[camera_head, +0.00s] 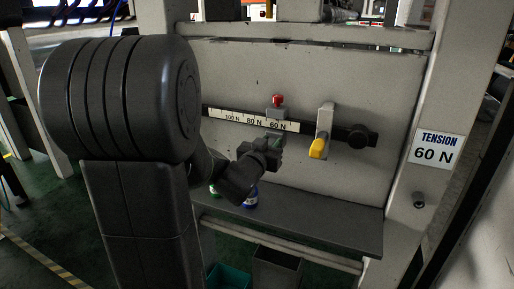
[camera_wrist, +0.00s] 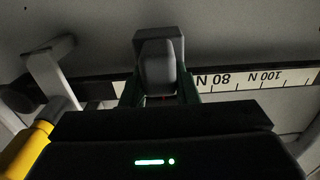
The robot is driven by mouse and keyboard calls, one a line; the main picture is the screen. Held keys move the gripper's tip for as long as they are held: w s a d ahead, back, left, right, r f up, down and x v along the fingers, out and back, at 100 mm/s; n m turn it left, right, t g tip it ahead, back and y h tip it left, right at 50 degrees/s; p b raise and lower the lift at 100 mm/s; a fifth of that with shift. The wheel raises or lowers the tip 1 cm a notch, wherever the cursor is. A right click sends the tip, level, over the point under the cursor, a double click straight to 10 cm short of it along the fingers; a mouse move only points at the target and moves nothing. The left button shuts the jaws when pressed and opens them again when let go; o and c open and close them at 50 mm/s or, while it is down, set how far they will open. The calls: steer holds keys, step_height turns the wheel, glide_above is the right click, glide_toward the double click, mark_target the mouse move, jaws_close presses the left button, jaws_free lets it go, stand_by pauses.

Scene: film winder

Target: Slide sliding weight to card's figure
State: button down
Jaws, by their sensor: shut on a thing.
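The sliding weight (camera_head: 276,113) is a light grey block with a red knob on top, on the dark beam. Its upper part shows just above the 60 N mark of the white scale (camera_head: 247,120); exact alignment is hard to tell. My gripper (camera_head: 273,143) is just below the scale there. In the wrist view the green-edged fingers of my gripper (camera_wrist: 159,88) are shut on the weight's grey grip (camera_wrist: 157,62). The 80 N and 100 N marks appear upside down to its right. The card (camera_head: 437,148) reads TENSION 60 N.
A yellow-tipped lever (camera_head: 318,148) on a pale bracket stands just right of the scale; it also shows in the wrist view (camera_wrist: 27,145). A round black knob (camera_head: 358,137) ends the beam.

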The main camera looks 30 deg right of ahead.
steer(key=shift+s+d, duration=0.2)
steer(key=c, duration=1.1)
jaws_free()
steer(key=v, duration=1.3)
steer(key=shift+s+a, duration=0.25)
steer(key=x, duration=1.3)
steer(key=shift+w+d, duration=0.25)
steer(key=shift+w, duration=0.05)
